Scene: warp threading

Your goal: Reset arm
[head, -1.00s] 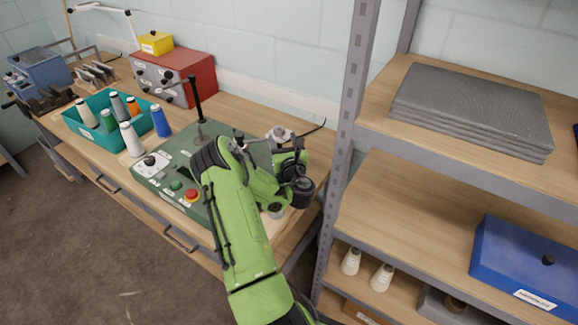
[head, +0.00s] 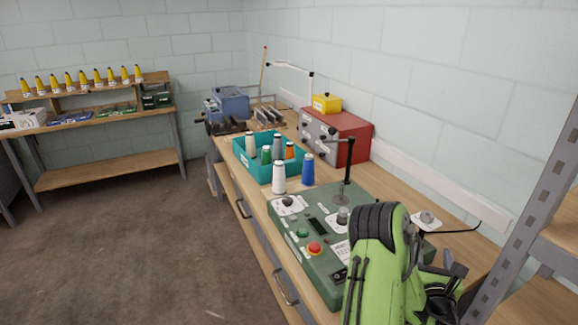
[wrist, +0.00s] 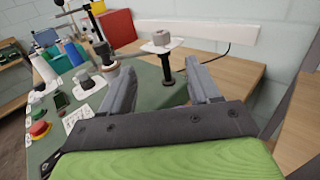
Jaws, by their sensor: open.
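My green arm (head: 378,265) reaches in at the lower right of the head view, over the right end of the green machine (head: 320,272). My gripper (wrist: 157,72) shows in the wrist view with its two grey fingers apart. Nothing is between the fingers. Beyond them stands a black post (wrist: 167,68) with a white plate and a grey knob on top. In the head view my arm hides part of the machine, and the fingers are hard to make out.
A white cone (head: 279,178) and a blue cone (head: 308,170) stand beside the teal bin (head: 283,172) of several spools. A red cabinet (head: 352,136) stands behind. A grey shelf upright (head: 525,225) is close on the right. The floor at left (head: 130,235) is clear.

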